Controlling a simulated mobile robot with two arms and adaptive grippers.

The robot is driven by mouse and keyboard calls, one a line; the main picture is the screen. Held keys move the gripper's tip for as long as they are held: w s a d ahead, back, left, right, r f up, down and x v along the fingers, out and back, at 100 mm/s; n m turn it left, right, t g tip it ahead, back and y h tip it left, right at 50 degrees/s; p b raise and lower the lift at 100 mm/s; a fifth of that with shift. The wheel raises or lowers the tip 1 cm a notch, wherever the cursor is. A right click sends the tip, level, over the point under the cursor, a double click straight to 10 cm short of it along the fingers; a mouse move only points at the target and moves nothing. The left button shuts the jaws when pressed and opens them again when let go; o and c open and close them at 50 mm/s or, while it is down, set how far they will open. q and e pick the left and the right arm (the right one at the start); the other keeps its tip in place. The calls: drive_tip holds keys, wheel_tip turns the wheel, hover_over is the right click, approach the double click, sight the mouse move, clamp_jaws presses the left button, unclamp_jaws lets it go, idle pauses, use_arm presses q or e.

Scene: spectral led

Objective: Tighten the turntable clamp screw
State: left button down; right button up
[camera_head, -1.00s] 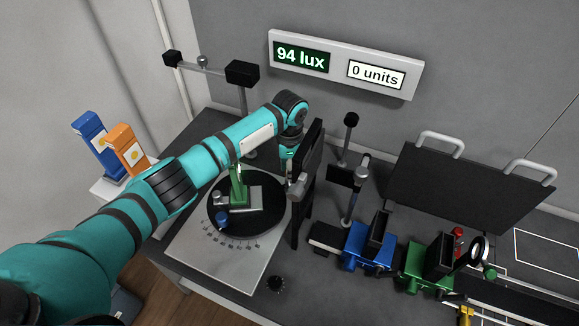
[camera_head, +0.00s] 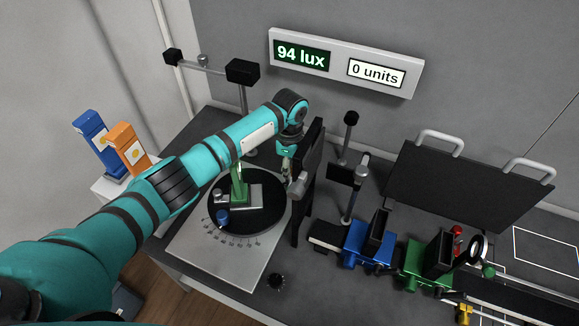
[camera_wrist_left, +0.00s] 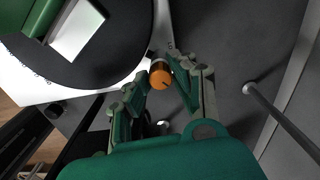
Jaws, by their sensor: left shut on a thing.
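The turntable is a black disc (camera_head: 262,218) on a white base plate (camera_head: 222,268) with a printed angle scale. A green holder with a clear plate (camera_head: 238,185) stands on the disc. My left gripper (camera_head: 287,170) is at the disc's far right edge, partly hidden by its own wrist. In the left wrist view, an orange knob (camera_wrist_left: 161,77), which looks like the clamp screw, sits beside the disc's rim. The left fingers (camera_wrist_left: 163,84) are shut on this knob from both sides. My right gripper is not in view.
A dark upright panel (camera_head: 308,180) stands just right of the gripper. Blue (camera_head: 366,243) and green (camera_head: 427,262) optical carriages sit on a rail at right. A wall display (camera_head: 345,64) reads 94 lux and 0 units.

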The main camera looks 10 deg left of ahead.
use_arm(q)
drive_tip(key=c, duration=1.1)
unclamp_jaws()
wheel_tip(320, 180, up, 12)
